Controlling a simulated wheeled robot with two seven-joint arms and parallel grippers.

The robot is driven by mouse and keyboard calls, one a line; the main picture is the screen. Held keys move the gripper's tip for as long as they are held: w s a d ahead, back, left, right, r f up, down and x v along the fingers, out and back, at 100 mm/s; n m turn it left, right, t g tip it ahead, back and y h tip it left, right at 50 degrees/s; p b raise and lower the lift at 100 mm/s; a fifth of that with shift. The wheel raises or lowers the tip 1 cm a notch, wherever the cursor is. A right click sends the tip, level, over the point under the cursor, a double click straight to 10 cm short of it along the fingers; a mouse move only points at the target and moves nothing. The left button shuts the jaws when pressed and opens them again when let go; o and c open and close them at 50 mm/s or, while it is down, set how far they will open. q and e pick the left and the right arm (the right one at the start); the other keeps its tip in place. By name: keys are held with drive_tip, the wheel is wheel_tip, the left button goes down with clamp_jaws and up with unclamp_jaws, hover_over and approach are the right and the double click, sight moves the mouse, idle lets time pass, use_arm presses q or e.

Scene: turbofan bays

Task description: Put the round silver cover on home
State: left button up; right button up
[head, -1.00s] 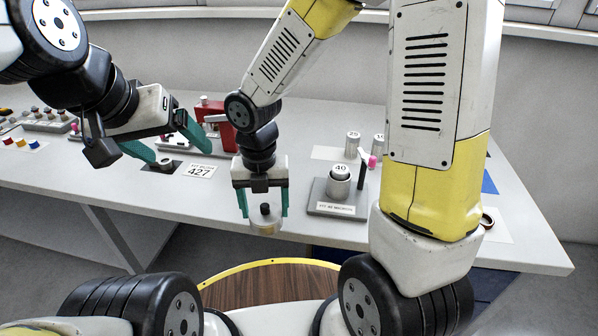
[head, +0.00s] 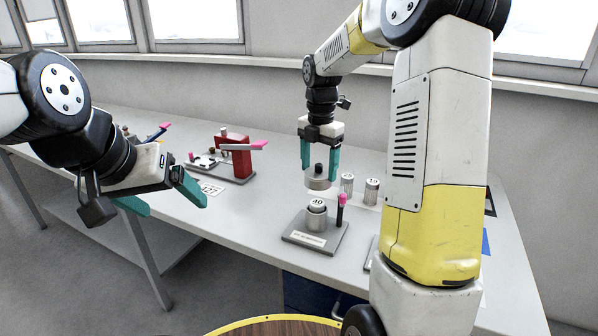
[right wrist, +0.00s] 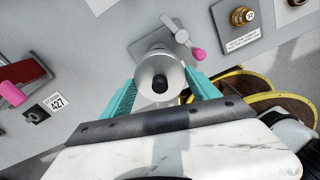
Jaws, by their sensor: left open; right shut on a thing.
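The round silver cover (head: 318,184) has a dark knob on top. My right gripper (head: 319,176) is shut on it and holds it in the air, above and slightly behind a grey base plate (head: 326,246). On that plate stand a silver cylinder (head: 316,221) marked 40 and a dark pin with a pink tip (head: 342,198). In the right wrist view the cover (right wrist: 148,80) lies between the teal fingers over the plate and hides the cylinder; the pink tip (right wrist: 200,54) shows beside it. My left gripper (head: 163,197) is open and empty at the left.
Two silver cylinders (head: 372,190) stand behind the plate, close to the cover. A red fixture (head: 236,156) with a pink-tipped lever stands left, near a card marked 427 (head: 211,188). My right forearm blocks the bench's right side. The bench between plate and card is clear.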

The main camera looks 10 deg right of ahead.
hover_over(317, 203)
drive_tip(key=shift+f, duration=2.65)
drive_tip(key=shift+f, duration=1.75)
drive_tip(key=o, duration=1.8)
drive_tip(key=shift+o, duration=0.8)
drive_tip(key=shift+r, duration=3.45)
